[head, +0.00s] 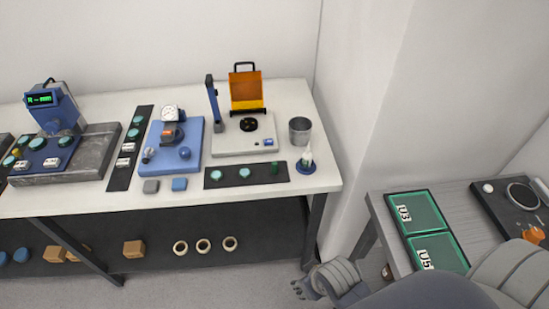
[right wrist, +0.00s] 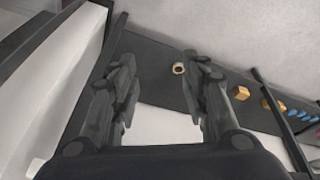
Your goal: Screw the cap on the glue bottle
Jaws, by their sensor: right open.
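The glue bottle (head: 307,157), small and pale with a narrow pointed top, stands upright on a round blue base (head: 306,168) at the right front of the white table. A small dark green piece (head: 275,168) stands on the dark strip to its left; it may be the cap, but it is too small to tell. My right gripper (head: 299,288) is low, below the table's right front corner and away from the bottle. In the right wrist view its fingers (right wrist: 160,68) are apart with nothing between them. My left gripper is not in view.
A metal cup (head: 299,131) stands just behind the bottle. An instrument with an orange screen (head: 247,90) and a blue gauge stand (head: 174,147) are further left. A grey side table (head: 385,208) with green trays is at right. Rolls (head: 203,246) lie on the lower shelf.

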